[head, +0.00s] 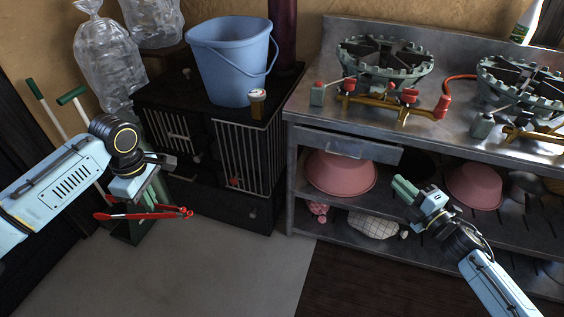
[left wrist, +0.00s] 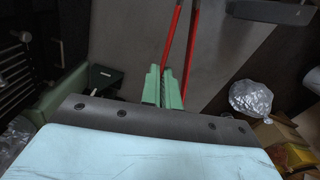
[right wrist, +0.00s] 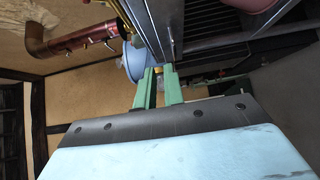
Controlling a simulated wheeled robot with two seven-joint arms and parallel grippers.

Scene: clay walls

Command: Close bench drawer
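The bench drawer (head: 350,146) is a grey metal front with a bar handle, under the left end of the steel bench (head: 300,105). It stands partly pulled out, over a pink bowl. My right gripper (head: 400,188) is below and right of the drawer, apart from it; in the right wrist view its green fingers (right wrist: 158,88) have a gap with nothing held between them. My left gripper (head: 160,205) is at the left, far from the drawer, shut on red tongs (head: 120,215). The red arms of the tongs (left wrist: 171,40) run out from its fingers in the left wrist view.
Gas burners (head: 385,62) stand on the bench top. Pink bowls (head: 340,174) sit on the shelf below. A black stove (head: 205,190) with a blue bucket (head: 230,65) on it stands left of the bench. The floor (head: 230,265) in front is clear.

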